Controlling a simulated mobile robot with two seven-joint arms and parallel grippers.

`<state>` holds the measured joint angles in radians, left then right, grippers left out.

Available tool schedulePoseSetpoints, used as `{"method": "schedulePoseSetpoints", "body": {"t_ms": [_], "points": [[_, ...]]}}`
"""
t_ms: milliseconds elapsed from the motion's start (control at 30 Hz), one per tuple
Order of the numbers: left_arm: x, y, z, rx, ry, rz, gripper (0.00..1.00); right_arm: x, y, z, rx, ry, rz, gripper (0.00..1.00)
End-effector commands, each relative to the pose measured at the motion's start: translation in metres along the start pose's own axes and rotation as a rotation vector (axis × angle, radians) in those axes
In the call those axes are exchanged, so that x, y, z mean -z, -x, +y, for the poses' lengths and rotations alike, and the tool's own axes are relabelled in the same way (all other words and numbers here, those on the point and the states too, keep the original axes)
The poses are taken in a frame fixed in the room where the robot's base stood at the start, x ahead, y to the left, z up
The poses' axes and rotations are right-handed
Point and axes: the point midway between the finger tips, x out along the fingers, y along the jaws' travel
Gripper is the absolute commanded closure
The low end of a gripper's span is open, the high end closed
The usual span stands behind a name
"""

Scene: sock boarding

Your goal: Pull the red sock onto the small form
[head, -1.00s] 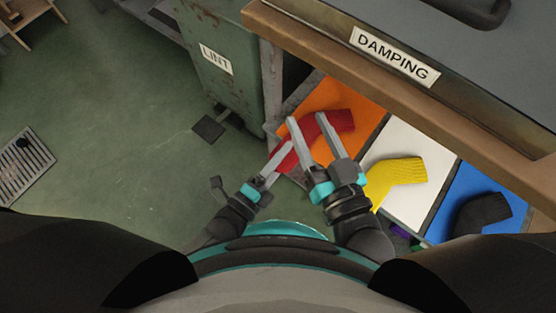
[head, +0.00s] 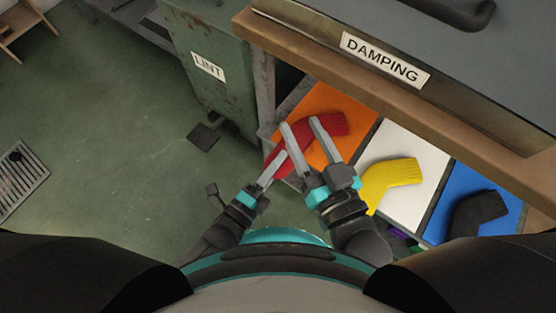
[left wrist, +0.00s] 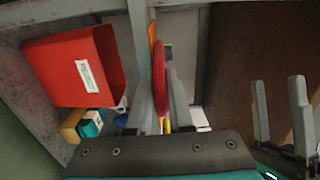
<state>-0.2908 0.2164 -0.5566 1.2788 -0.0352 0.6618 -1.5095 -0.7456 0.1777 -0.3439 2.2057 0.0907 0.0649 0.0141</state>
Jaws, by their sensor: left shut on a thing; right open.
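The red sock (head: 322,126) lies over the orange panel (head: 345,104) below the wooden-edged table, its lower-left part running toward my left gripper. My left gripper (head: 284,154) is shut on that lower-left part. In the left wrist view, the red sock (left wrist: 159,72) shows edge-on as a thin red strip between the fingers. My right gripper (head: 300,122) is open, its two fingers spread over the sock, with sock visible between them. It also shows at the right of the left wrist view (left wrist: 278,92). I cannot pick out the small form in either view.
A yellow sock (head: 391,178) lies on a white panel (head: 417,143) and a black sock (head: 478,213) on a blue panel (head: 460,180). The table edge (head: 400,100) overhangs the panels. A green LINT cabinet (head: 222,85) stands at left. The left wrist view shows a red bin (left wrist: 62,75).

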Motion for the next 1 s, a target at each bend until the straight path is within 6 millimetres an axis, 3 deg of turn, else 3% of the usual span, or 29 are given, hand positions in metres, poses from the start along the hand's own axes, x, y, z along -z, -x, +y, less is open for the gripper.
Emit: {"method": "schedulePoseSetpoints", "body": {"t_ms": [433, 1000], "points": [[0.000, 0.000, -0.004, 0.001, 0.000, 0.000, 1.00, 0.005, 0.001, -0.001, 0.000, -0.001, 0.002, 0.45], [0.000, -0.001, -0.050, 0.001, 0.000, -0.001, 1.00, 0.049, 0.003, -0.010, 0.000, 0.000, 0.001, 0.45]]}}
